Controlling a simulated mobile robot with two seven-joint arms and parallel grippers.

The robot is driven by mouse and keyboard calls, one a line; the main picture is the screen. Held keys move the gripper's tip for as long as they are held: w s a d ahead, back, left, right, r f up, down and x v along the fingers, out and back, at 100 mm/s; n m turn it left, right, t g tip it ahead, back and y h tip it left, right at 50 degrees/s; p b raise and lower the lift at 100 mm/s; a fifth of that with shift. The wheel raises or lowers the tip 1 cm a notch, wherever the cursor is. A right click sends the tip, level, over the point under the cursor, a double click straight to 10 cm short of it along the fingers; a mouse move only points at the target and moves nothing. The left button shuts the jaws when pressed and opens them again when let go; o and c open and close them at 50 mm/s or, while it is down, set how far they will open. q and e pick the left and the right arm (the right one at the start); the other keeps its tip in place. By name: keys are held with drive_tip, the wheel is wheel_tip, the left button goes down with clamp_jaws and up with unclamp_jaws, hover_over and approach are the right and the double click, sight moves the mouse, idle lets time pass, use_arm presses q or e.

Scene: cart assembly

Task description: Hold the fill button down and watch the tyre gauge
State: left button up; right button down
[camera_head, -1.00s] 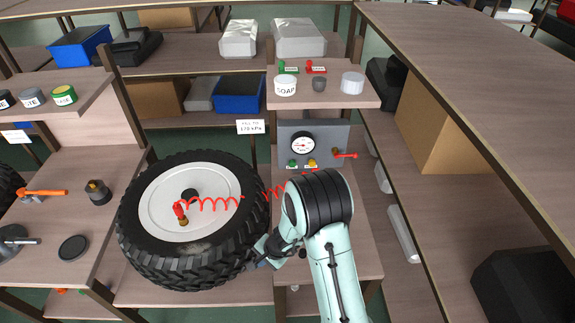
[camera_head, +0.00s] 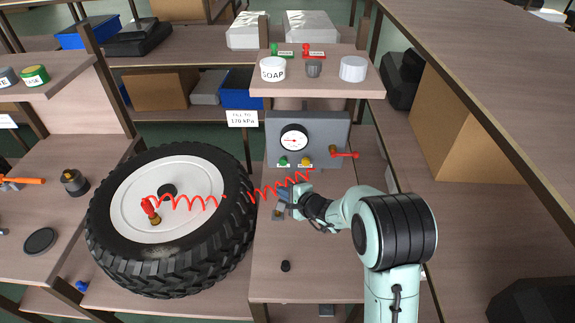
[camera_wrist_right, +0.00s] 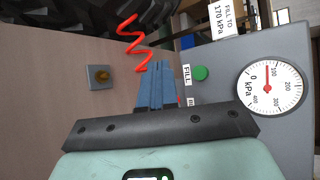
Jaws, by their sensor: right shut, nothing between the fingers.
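The grey panel (camera_head: 330,130) carries the round tyre gauge (camera_head: 294,139), the green fill button (camera_head: 283,161) and a yellow button (camera_head: 306,163). In the right wrist view the green button (camera_wrist_right: 201,73) sits beside a FILL label, and the needle of the gauge (camera_wrist_right: 268,84) points near the 100 side; its exact reading is unclear. My right gripper (camera_head: 282,197) is shut and empty in front of the panel. Its blue fingertips (camera_wrist_right: 157,72) are apart from the button. A red coiled hose (camera_head: 265,190) runs to the tyre (camera_head: 225,235). My left gripper is out of view.
A sign (camera_head: 242,119) reads fill to 170 kPa. A red-handled lever (camera_head: 344,155) sticks out at the panel's right. A brass fitting on a grey plate (camera_wrist_right: 101,77) stands near the fingers. The shelf above holds a soap tub (camera_head: 272,69). The bench front is mostly clear.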

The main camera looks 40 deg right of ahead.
sight(283, 162)
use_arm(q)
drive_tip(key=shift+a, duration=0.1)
use_arm(e)
drive_tip(key=shift+a+r, duration=0.1)
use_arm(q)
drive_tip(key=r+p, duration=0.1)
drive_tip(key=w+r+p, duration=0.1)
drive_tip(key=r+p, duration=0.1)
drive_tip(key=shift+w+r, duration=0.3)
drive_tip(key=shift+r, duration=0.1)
use_arm(e)
drive_tip(key=w+d, duration=0.5)
drive_tip(key=w, duration=0.1)
drive_tip(key=shift+w+d, duration=0.3)
drive_tip(key=shift+d, duration=0.1)
drive_tip(key=shift+w, duration=0.1)
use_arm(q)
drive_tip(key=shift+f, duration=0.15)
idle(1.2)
